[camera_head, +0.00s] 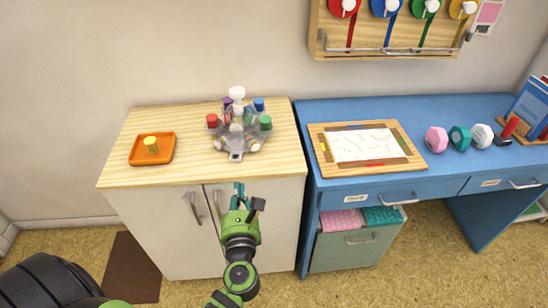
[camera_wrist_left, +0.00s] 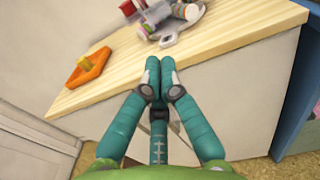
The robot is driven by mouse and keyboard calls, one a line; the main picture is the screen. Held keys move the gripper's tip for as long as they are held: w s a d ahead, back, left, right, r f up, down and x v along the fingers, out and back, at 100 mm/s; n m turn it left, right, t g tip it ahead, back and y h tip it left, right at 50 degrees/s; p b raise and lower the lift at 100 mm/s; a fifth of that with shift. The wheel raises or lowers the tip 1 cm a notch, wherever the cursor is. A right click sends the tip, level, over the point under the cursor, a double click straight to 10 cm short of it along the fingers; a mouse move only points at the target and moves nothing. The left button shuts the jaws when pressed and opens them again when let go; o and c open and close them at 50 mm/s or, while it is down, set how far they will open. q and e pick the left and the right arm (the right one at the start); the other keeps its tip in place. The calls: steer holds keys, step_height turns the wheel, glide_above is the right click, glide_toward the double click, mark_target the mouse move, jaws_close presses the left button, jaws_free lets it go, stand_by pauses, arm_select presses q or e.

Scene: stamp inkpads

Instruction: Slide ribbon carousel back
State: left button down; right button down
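The ribbon carousel (camera_head: 236,140) is a grey stand with a white knob on top and several coloured pieces around it. It stands on the light wooden cabinet top, with a small looped tab at its front edge. In the left wrist view its near part (camera_wrist_left: 172,38) shows at the top, cut off by the frame. My left gripper (camera_head: 239,187) is at the cabinet's front edge, in front of the carousel and apart from it. In the left wrist view its teal fingers (camera_wrist_left: 160,65) are together, with nothing seen between them. My right gripper is not in view.
An orange tray (camera_head: 133,158) with a yellow piece sits left on the cabinet top (camera_head: 190,170). A blue desk (camera_head: 305,120) with a framed board (camera_head: 318,138) stands to the right. The wall (camera_head: 130,50) is behind. Bare wood lies between tray and carousel.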

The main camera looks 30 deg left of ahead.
mark_target(235, 146)
arm_select(q)
steer(key=p+x, duration=0.1)
steer(key=x, duration=1.2)
steer(key=shift+a+p, duration=0.25)
steer(key=shift+p, duration=0.1)
steer(key=shift+w+a, duration=0.25)
steer(key=shift+w, duration=0.1)
steer(key=x, duration=0.2)
steer(key=shift+w+a+r+b, duration=0.2)
steer(key=shift+w+r+b, duration=0.05)
steer(key=shift+b, duration=0.1)
steer(key=shift+w+a+f, duration=0.15)
steer(key=shift+w, duration=0.15)
steer(key=shift+f, duration=0.1)
